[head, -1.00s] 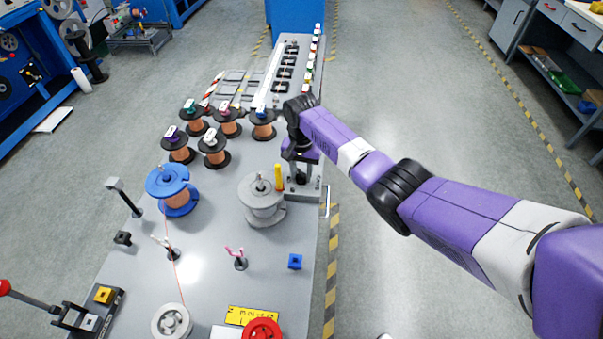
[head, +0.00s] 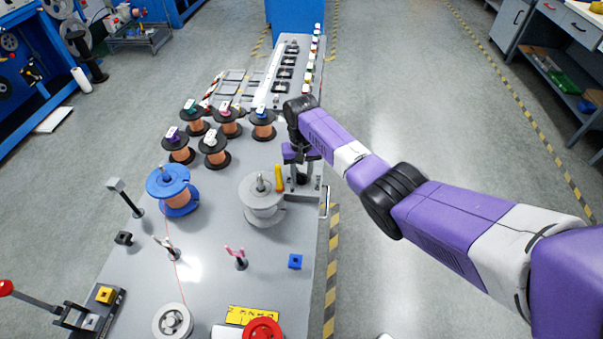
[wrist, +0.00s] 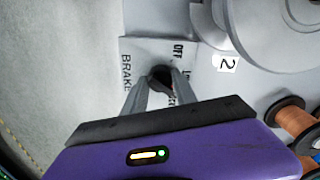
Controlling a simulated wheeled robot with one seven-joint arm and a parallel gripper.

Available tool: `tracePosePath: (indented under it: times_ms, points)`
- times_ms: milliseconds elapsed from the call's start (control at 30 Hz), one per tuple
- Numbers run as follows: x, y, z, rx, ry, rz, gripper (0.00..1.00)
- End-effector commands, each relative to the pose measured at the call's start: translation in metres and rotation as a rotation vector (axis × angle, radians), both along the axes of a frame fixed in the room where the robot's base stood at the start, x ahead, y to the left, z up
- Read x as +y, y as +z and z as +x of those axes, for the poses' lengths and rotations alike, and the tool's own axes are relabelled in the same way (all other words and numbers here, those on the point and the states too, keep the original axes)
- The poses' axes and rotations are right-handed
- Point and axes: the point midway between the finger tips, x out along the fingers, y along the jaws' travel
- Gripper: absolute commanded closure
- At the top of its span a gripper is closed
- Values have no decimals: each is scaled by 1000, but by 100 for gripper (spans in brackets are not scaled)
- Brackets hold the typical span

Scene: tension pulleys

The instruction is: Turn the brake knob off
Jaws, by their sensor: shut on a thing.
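The brake knob (wrist: 160,73) is small and dark and sits on a light plate (wrist: 140,52) lettered BRAKE and OFF in the wrist view. A third label is mostly hidden by a finger. My gripper (wrist: 161,84) has one finger on each side of the knob and is shut on it. My gripper's body hides part of the knob, so its exact setting cannot be told. In the head view my gripper (head: 302,168) points down at the brake plate (head: 303,191) on the table's right edge.
A grey spool (head: 262,205) and a yellow upright piece (head: 279,178) stand just left of the brake plate. Several copper spools (head: 214,152) and a blue spool (head: 173,197) are farther left. Open floor lies to the right.

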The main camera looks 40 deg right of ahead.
Motion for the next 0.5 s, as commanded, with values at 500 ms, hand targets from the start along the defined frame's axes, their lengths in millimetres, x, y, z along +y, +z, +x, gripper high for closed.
tracePosePath:
  times_ms: [500]
  points:
    - [0, 1, 1, -2, 491, -1, 100]
